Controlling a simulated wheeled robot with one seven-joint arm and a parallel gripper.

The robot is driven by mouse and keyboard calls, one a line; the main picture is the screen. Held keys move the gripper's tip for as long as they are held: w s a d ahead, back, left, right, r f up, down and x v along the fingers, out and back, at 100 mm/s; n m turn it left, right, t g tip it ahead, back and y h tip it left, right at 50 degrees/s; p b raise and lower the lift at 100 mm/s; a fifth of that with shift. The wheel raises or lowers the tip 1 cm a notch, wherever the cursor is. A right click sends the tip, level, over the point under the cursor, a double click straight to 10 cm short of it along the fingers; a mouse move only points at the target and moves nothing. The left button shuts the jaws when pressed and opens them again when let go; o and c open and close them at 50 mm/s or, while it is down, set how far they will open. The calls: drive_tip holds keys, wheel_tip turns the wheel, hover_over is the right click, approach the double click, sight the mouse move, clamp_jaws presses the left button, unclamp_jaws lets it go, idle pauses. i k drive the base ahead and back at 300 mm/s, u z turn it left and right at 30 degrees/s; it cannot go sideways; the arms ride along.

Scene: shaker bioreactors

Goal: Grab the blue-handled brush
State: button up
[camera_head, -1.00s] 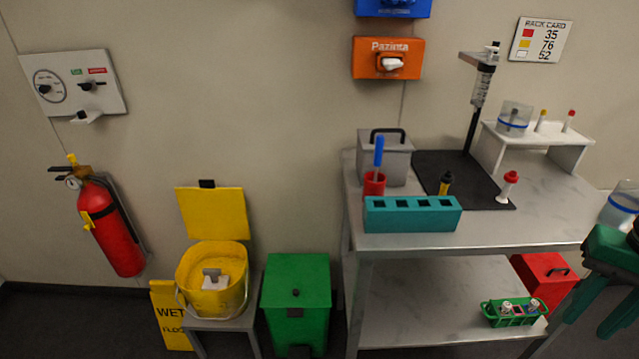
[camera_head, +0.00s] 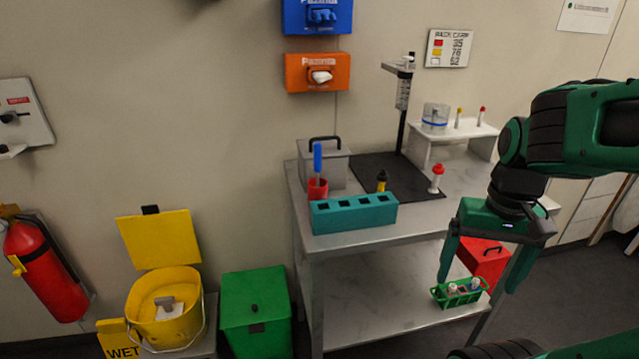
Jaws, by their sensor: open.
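The blue-handled brush (camera_head: 317,160) stands upright in a red cup (camera_head: 317,189) on the steel table's top, at its left side. Its handle points up and its lower end is hidden in the cup. My green gripper (camera_head: 474,283) is open and empty, with its fingers pointing down. It appears in front of the table's right side, to the right of the brush and well apart from it.
A teal rack (camera_head: 354,214) stands just in front of the cup, and a grey lidded box (camera_head: 335,168) behind it. A black mat (camera_head: 400,172), a stand and a white shelf (camera_head: 455,136) lie to the right. A green basket (camera_head: 459,300) sits on the lower shelf.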

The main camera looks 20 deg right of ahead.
sight(318, 148)
drive_tip(key=u, duration=0.8)
drive_tip(key=k, duration=1.4)
drive_tip(key=z, duration=0.9)
drive_tip(key=i, duration=1)
